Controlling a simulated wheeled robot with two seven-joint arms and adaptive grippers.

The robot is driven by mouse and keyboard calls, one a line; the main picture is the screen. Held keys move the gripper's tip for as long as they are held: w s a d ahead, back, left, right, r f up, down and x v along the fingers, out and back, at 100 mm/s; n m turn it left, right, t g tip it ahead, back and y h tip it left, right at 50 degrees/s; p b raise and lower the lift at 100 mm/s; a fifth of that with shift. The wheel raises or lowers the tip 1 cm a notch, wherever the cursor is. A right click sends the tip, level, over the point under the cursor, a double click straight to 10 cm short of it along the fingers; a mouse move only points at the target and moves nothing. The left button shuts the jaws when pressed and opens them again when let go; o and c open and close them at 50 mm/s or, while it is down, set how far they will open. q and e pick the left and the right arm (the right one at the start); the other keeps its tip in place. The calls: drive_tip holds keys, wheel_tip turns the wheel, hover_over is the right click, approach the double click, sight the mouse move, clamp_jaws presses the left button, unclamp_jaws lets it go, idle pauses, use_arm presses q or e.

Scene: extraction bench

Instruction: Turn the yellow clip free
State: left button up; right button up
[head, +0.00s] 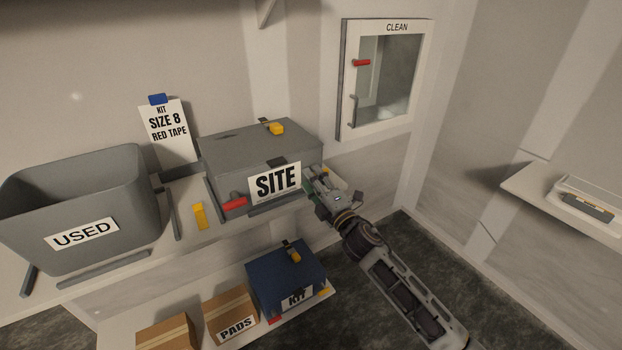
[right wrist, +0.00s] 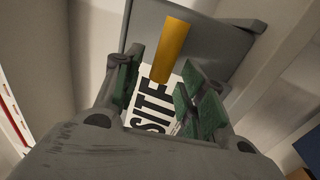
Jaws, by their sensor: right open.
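The grey SITE box (head: 225,160) stands on the shelf with a white SITE label (head: 275,183) on its front. A yellow clip (head: 326,170) shows in part at the box's right end, partly hidden by my right gripper (head: 313,188). In the right wrist view a long yellow bar (right wrist: 171,48) lies against the grey box, and its near end appears between the fingers of my right gripper (right wrist: 160,88). The fingers are open, one on each side of the bar; I cannot tell whether they touch it. My left gripper is not in view.
Another yellow catch (head: 277,129) is on the box top, a red handle (head: 234,203) at its front left. A yellow piece (head: 200,216) lies left, beside the USED bin (head: 130,190). The blue KIT box (head: 275,275) is below. The CLEAN cabinet (head: 345,80) hangs at the back right.

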drive_tip(key=v, duration=1)
idle(0.4)
drive_tip(key=shift+s+d+f, duration=0.1)
drive_tip(key=shift+d, duration=0.05)
drive_tip(key=shift+m, duration=0.4)
